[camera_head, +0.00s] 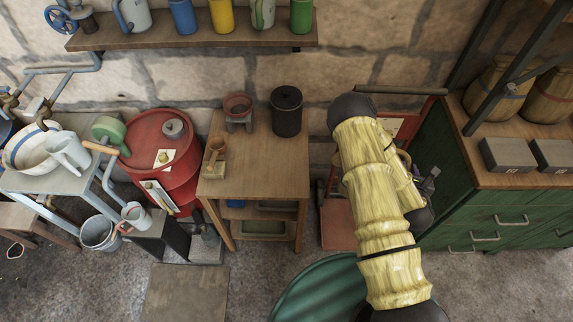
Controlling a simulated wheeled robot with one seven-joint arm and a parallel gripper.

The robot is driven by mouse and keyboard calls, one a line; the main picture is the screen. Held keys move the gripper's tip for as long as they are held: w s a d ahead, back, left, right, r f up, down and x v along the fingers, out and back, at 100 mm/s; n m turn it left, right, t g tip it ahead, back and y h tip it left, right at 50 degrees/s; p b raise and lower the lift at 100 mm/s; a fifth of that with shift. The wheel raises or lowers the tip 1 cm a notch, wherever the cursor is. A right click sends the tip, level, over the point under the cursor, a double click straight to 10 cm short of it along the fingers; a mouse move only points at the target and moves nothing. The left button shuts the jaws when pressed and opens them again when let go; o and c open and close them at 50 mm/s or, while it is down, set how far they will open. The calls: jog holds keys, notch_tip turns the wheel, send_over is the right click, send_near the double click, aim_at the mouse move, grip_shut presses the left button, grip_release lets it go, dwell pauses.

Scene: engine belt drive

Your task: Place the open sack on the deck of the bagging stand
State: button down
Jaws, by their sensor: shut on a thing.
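My arm stands across the right middle of the view. A small dark metal part beside its wrist appears to be my gripper (429,184), in front of the green cabinet. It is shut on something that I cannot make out. No open sack is recognisable; it may be hidden behind my arm. A reddish stand with a low flat deck, which may be the bagging stand (337,224), stands on the floor left of my arm. My arm covers much of it. I cannot see anything on the bare part of its deck.
A wooden table (270,185) with a dark lidded pot (287,112) stands left of the stand. A red drum (180,140) is farther left. A green cabinet (470,215) with wooden barrels is at right. A green ribbed round object (318,290) is at the bottom.

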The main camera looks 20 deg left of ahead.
jog(key=shift+w+a+r, duration=0.15)
jog(key=shift+a, duration=0.05)
dwell(0.3)
jog(key=w+a+r, duration=0.2)
jog(key=a, duration=0.4)
jog(key=w+a+r+n+y, duration=0.1)
jog(key=w+a, duration=0.1)
jog(key=a, duration=0.4)
jog(key=w+a+r+y, duration=0.1)
jog(key=w+a+r, duration=0.1)
jog(key=a, duration=0.4)
jog(key=shift+a+r, duration=0.25)
jog(key=shift+r, duration=0.05)
jog(key=s+a+r+y, duration=0.1)
jog(key=a+r, duration=0.1)
jog(key=a, duration=0.7)
jog(key=s+a+r+n+y, duration=0.1)
jog(key=s+a+r, duration=0.1)
jog(key=a, duration=0.7)
jog(key=shift+s+a+r+n+p, duration=0.25)
jog(key=shift+r+p, duration=0.2)
jog(key=shift+r, duration=0.25)
jog(key=shift+d+f, duration=0.1)
